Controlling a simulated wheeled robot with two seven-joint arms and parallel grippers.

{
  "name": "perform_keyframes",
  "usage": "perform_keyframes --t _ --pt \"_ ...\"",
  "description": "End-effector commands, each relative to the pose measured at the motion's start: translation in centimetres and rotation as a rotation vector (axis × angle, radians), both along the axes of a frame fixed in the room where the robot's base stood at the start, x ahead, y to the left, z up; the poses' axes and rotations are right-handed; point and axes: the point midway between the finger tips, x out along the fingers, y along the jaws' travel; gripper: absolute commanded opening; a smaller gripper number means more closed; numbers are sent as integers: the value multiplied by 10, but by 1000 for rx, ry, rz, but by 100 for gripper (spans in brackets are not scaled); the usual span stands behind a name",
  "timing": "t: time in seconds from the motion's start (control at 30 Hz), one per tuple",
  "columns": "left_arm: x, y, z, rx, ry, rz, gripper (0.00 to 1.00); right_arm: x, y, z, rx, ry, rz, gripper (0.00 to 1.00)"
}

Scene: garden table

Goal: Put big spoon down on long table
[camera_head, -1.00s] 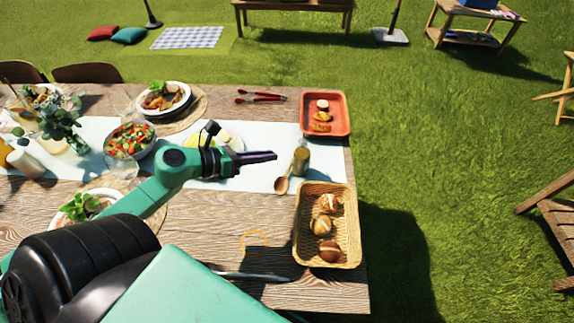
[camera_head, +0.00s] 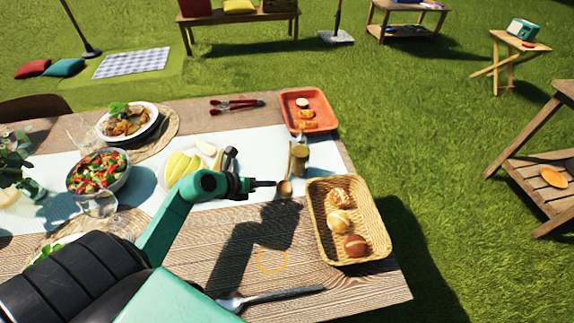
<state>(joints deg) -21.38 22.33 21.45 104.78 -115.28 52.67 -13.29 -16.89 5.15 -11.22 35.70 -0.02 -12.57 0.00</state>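A large spoon with a metal head (camera_head: 232,302) and a long handle lies at the front edge of the long table (camera_head: 365,292), slanting up to the right. A smaller wooden spoon (camera_head: 285,188) is beside a glass jar (camera_head: 300,160) on the pale table runner. My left gripper (camera_head: 270,183) points right, its tip close to the wooden spoon's bowl; it shows side-on, so its opening is unclear. I see no large spoon in it. My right gripper is out of view.
A bread basket (camera_head: 318,222) stands at the table's right end, with a red tray (camera_head: 330,117) behind it. Red tongs (camera_head: 237,104), a plate of yellow slices and a salad bowl (camera_head: 80,190) stand farther back or left. A thin orange ring (camera_head: 272,260) marks bare wood.

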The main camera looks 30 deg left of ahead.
Motion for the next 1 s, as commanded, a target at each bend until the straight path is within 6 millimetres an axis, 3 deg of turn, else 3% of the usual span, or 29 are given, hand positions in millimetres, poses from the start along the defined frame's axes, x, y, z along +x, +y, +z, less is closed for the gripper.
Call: perform_keyframes --t 0.1,0.23,0.4,0.47,0.83,1.0 --pt "19 -8 -12 -6 -2 2 13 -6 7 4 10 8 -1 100" --pt "29 -13 -24 -3 -1 0 13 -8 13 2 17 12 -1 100" --pt "29 -13 -25 -1 0 -1 13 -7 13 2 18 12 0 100" --pt "29 -13 -25 -1 0 -1 0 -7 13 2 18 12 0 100" --pt "29 -12 -24 -1 -1 0 0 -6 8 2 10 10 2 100" --pt "29 -12 -13 3 -4 -3 0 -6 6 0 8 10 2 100"
